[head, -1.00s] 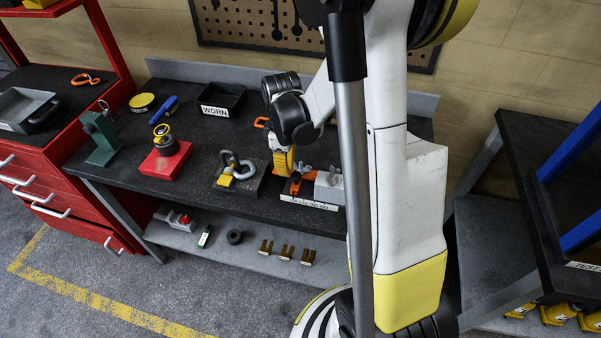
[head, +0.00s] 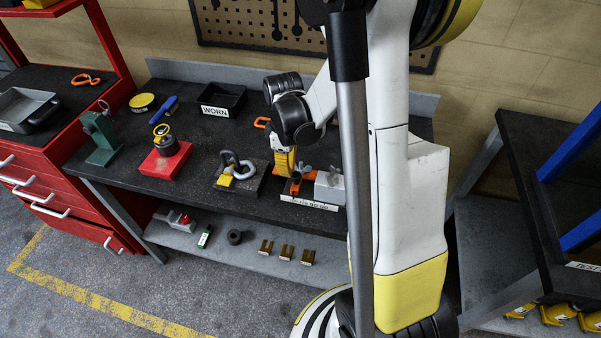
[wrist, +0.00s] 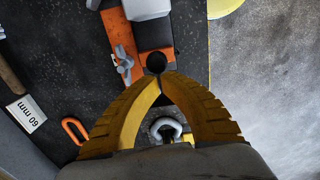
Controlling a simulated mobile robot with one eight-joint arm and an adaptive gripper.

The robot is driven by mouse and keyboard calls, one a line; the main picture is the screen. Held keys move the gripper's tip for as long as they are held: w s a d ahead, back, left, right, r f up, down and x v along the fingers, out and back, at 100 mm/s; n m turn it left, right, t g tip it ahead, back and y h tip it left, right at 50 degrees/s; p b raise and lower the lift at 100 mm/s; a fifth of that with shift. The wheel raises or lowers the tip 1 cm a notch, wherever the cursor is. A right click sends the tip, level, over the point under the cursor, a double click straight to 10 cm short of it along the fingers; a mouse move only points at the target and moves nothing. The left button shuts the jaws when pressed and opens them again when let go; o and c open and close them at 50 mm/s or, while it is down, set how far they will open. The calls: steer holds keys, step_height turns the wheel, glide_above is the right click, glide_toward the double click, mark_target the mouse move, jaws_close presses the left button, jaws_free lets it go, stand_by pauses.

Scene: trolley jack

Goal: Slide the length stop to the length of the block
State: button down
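An orange piece with a grey wing nut (head: 296,187), which looks like the length stop, is on the bench fixture beside a grey block (head: 328,188). A white scale strip (head: 310,203) runs along the fixture's front. In the wrist view the orange piece (wrist: 118,38) lies next to a dark block (wrist: 154,37) and the grey block (wrist: 147,8). My gripper (wrist: 160,75) has its yellow fingertips together, with a round black knob (wrist: 156,62) right at the tips. I cannot tell whether they touch it. In the head view my gripper (head: 285,172) is at the fixture's left end.
A shackle on a dark plate (head: 238,170) stands close left of the fixture. An orange clip (wrist: 75,130) and a "60 mm" label (wrist: 25,113) show in the wrist view. A black WORN tray (head: 221,98) and red stand (head: 166,161) are farther left.

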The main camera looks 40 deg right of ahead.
steer(key=shift+s+d+b, duration=0.1)
steer(key=shift+s+d, duration=0.75)
steer(key=shift+s, duration=0.25)
steer(key=shift+s+d+b, duration=0.1)
steer(key=shift+s+d, duration=0.75)
steer(key=shift+s, duration=0.25)
steer(key=shift+s+d+b, duration=0.1)
steer(key=shift+s+d, duration=0.75)
steer(key=shift+s, duration=0.25)
step_height(320, 180, up, 6)
steer(key=w+p, duration=0.1)
steer(key=p, duration=0.3)
steer(key=shift+a, duration=0.4)
